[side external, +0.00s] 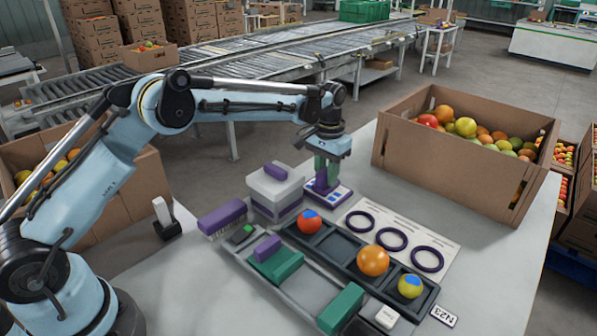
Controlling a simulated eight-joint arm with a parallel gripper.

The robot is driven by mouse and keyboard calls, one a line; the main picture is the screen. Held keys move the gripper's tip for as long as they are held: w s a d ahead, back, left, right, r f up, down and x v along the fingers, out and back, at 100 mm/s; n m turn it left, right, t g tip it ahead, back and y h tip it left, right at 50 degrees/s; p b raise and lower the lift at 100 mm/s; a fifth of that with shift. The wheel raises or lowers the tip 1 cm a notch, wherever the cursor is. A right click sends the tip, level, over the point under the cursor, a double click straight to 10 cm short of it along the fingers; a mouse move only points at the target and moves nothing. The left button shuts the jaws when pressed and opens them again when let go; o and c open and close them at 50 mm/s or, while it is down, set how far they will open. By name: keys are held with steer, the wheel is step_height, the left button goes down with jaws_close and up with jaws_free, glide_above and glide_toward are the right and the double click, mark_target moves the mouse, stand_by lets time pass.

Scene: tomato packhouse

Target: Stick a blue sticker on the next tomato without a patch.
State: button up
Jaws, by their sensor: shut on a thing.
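An orange tomato (373,261) with no patch visible sits in the dark compartment tray (337,247). A red tomato (309,223) with a blue patch on top is in its far left compartment. A yellow-green tomato (410,287) with a blue patch is at its near right end. My gripper (324,184) points down behind the tray, over a white and purple sheet (341,196) with blue squares. It is shut on a small purple piece, largely hidden by the fingers. I cannot tell whether that piece touches the sheet.
A white card with three dark rings (428,259) lies right of the tray. A purple-handled white box (276,194), a purple brush (222,217) and green blocks (340,308) stand left and in front. A large tomato carton (440,180) is at the back right. The right table side is clear.

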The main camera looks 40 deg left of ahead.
stand_by(0.3)
steer(key=shift+r, duration=3.45)
steer(key=s+d+r+m, duration=0.2)
steer(key=s+d+m, duration=0.35)
steer(key=d, duration=0.55)
steer(key=s+d+r+m, duration=0.2)
steer(key=s+d+m, duration=0.2)
steer(key=s+d, duration=0.45)
steer(key=shift+n, duration=0.25)
steer(key=shift+w+d+f, duration=0.2)
steer(key=shift+d+f, duration=0.1)
steer(key=shift+f, duration=0.65)
steer(key=shift+w+d+f, duration=0.25)
steer(key=shift+f, duration=0.7)
steer(key=shift+w+d+f, duration=0.2)
steer(key=shift+d+f, duration=0.1)
steer(key=shift+f, duration=0.65)
steer(key=shift+f, duration=0.6)
step_height(320, 180, up, 7)
